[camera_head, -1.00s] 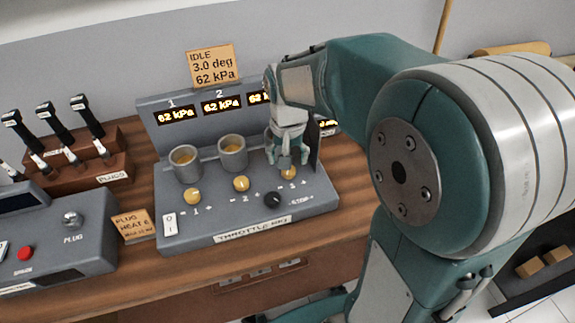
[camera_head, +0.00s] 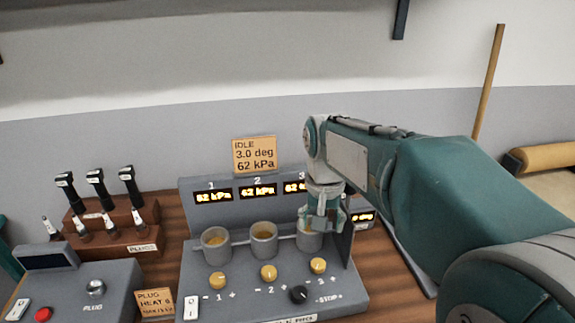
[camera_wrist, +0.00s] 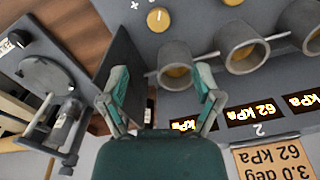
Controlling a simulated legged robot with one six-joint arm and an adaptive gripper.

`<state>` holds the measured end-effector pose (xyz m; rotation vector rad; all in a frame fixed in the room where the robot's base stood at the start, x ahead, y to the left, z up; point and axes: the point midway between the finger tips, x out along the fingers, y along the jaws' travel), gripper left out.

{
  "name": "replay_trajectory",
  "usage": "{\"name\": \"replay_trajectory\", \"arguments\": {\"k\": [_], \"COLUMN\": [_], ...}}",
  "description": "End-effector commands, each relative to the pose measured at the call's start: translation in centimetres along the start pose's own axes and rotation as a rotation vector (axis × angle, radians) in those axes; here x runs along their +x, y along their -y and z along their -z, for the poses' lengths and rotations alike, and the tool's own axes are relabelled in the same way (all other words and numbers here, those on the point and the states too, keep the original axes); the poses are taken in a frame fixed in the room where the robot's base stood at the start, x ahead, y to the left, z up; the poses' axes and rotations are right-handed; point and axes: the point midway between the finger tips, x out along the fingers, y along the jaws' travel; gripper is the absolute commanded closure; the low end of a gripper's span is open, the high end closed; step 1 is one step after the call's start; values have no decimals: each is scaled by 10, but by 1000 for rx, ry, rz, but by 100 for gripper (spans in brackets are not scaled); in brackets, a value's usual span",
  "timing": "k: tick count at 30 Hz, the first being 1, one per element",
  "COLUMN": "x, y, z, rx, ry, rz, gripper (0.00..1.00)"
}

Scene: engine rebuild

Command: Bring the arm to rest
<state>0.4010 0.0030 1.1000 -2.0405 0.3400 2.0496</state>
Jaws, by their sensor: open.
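My arm reaches in from the right in the head view. My gripper (camera_head: 322,226) points down above the right end of the grey throttle rig (camera_head: 205,303), in front of its third readout and over its third cup. In the wrist view my gripper (camera_wrist: 160,90) has its two green fingers spread apart with nothing between them. The third cup (camera_wrist: 178,68) lies just beyond the fingers. The second cup (camera_head: 264,243) and first cup (camera_head: 216,245) stand to the left. Whether the gripper touches the rig cannot be told.
An IDLE card (camera_head: 255,155) stands behind the rig. Three yellow knobs, one a middle knob (camera_head: 268,272), and a black stop knob (camera_head: 299,294) are on its front. A plug rack (camera_head: 110,222) and plug tester (camera_head: 85,288) stand left. A metal fixture (camera_wrist: 60,95) shows in the wrist view.

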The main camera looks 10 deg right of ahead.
Motion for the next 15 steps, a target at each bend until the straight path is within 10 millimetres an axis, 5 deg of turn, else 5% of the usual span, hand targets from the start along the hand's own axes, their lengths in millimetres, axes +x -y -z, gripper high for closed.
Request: {"name": "replay_trajectory", "arguments": {"k": [5, 15], "x": [-8, -20], "y": [-6, -31], "z": [-16, -85], "rx": [-30, -178], "ry": [-49, -272], "rz": [16, 67], "gripper": [18, 18]}}
